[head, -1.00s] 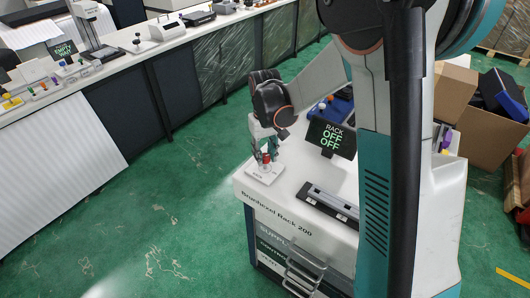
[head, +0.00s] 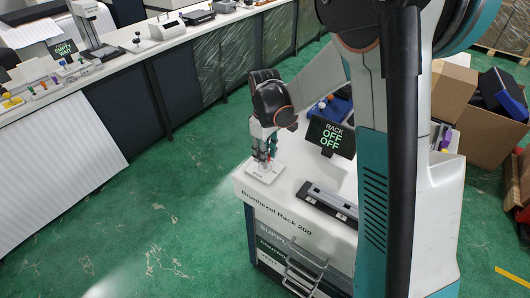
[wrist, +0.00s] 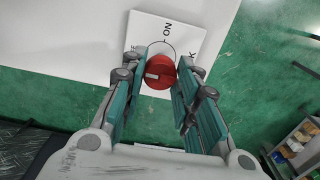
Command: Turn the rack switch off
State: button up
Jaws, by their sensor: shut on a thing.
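The rack switch is a red round knob (wrist: 161,72) with a pale mark, on a white plate (wrist: 190,42) lettered "ON". In the head view the plate (head: 259,176) lies at the left corner of the rack's white top, and the knob is mostly hidden. My gripper (wrist: 161,80) points down with its teal fingers on both sides of the knob, shut on it. In the head view my gripper (head: 264,156) stands right over the plate. The rack display (head: 331,136) reads "RACK OFF OFF".
A black-and-grey slotted bar (head: 328,203) lies on the rack top, right of the switch. Drawers with handles are in the rack's front. Green floor is free to the left, before the long bench (head: 120,60).

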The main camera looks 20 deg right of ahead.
dwell(0.3)
jog(key=o, duration=1.1)
jog(key=shift+c, duration=0.2)
jog(key=shift+r, duration=0.1)
notch_tip(320, 180, up, 12)
